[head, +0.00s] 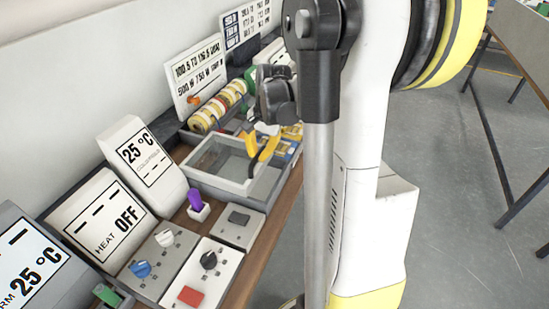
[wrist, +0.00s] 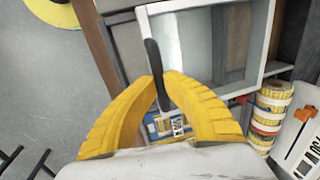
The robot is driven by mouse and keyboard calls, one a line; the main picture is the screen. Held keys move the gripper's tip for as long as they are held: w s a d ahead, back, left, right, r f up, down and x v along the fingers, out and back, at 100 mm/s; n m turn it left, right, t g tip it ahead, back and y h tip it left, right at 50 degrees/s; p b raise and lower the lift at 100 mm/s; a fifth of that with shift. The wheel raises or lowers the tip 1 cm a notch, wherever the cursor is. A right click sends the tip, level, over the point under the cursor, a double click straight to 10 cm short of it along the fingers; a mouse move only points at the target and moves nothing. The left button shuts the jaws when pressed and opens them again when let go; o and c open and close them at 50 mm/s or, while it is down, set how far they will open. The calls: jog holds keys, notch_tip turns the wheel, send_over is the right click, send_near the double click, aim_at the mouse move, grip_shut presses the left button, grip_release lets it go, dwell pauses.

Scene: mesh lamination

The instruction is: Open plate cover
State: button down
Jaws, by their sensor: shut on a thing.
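The plate cover (wrist: 185,50) looks like a pale framed lid with a see-through pane on a grey box. In the head view the grey box (head: 228,186) stands on the bench, with the cover frame (head: 205,150) on top. A thin dark handle (wrist: 154,58) sticks up at the frame's edge in the wrist view. My gripper (wrist: 164,92) has its yellow fingers closed on this handle. I cannot tell whether the cover is lifted at all.
A 25 °C display (head: 145,160), a purple object (head: 195,200) and control panels with knobs (head: 203,270) sit in front. Open floor (head: 450,180) lies right of my arm.

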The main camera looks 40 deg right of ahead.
send_over(224, 156)
jog(key=shift+s+d, duration=0.2)
jog(key=shift+s, duration=0.25)
jog(key=c, duration=1.4)
grip_release()
jog(key=shift+r, duration=0.1)
jog(key=r, duration=0.4)
jog(key=s+r, duration=0.1)
jog(key=r, duration=0.2)
jog(key=s+d+r, duration=0.1)
jog(key=r, duration=0.3)
jog(key=shift+s+r, duration=0.1)
jog(key=shift+r, duration=0.2)
